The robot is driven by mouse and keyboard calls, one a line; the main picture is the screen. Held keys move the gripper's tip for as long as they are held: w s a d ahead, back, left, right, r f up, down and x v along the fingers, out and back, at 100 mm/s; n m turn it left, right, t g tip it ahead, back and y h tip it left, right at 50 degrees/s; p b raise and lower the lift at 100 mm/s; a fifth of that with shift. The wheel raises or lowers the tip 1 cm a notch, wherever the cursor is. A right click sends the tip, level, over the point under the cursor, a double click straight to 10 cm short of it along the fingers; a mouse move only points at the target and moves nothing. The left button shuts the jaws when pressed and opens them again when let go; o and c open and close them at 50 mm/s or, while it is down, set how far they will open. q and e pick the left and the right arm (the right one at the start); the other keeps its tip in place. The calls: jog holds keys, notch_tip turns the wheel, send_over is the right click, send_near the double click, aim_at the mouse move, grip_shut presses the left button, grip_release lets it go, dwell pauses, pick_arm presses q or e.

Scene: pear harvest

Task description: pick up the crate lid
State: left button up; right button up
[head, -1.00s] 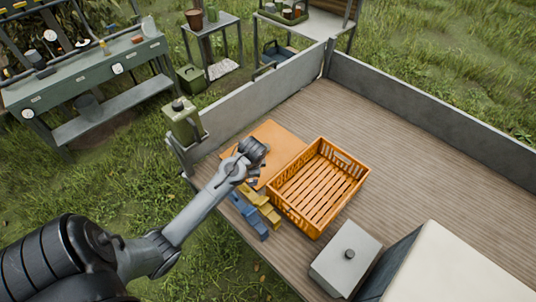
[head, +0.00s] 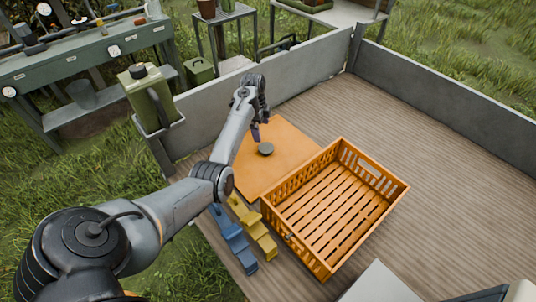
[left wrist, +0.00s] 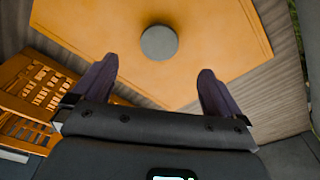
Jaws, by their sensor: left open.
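The crate lid (head: 285,140) is a flat orange panel with a round dark grey knob (head: 265,149) in its middle. It lies on the wooden trailer bed beside the open crate. My left gripper (head: 260,128) hangs above the lid near the knob, open and empty. In the left wrist view the lid (left wrist: 215,45) fills the upper middle. The knob (left wrist: 159,42) sits ahead of and between the two spread fingertips of the gripper (left wrist: 155,78), not touched there. My right gripper is out of view.
The empty orange slatted crate (head: 335,205) stands right of the lid. A yellow block-like object (head: 252,225) and a blue one (head: 232,240) lie left of the crate. A green jerrycan (head: 147,98) hangs at the trailer's corner by the grey side wall (head: 240,85).

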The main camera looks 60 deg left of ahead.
pick_arm(q)
jog(key=b, duration=0.2)
send_over(266, 147)
jog(key=s, duration=0.1)
jog(key=f, duration=0.5)
jog(key=shift+a, duration=0.4)
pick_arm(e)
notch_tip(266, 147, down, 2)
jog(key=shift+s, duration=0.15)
pick_arm(q)
jog(key=f, duration=0.1)
jog(key=f+b, duration=0.2)
jog(key=f, duration=0.1)
jog(key=shift+w+d, duration=0.3)
jog(key=shift+w, duration=0.05)
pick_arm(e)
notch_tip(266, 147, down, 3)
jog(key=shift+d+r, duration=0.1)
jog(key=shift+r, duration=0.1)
pick_arm(q)
jog(key=shift+d+f+b, duration=0.1)
jog(key=shift+f+b, duration=0.2)
jog(key=shift+f, duration=0.3)
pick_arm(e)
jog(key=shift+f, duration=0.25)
pick_arm(q)
jog(key=shift+w, duration=0.1)
jog(key=shift+c, duration=0.5)
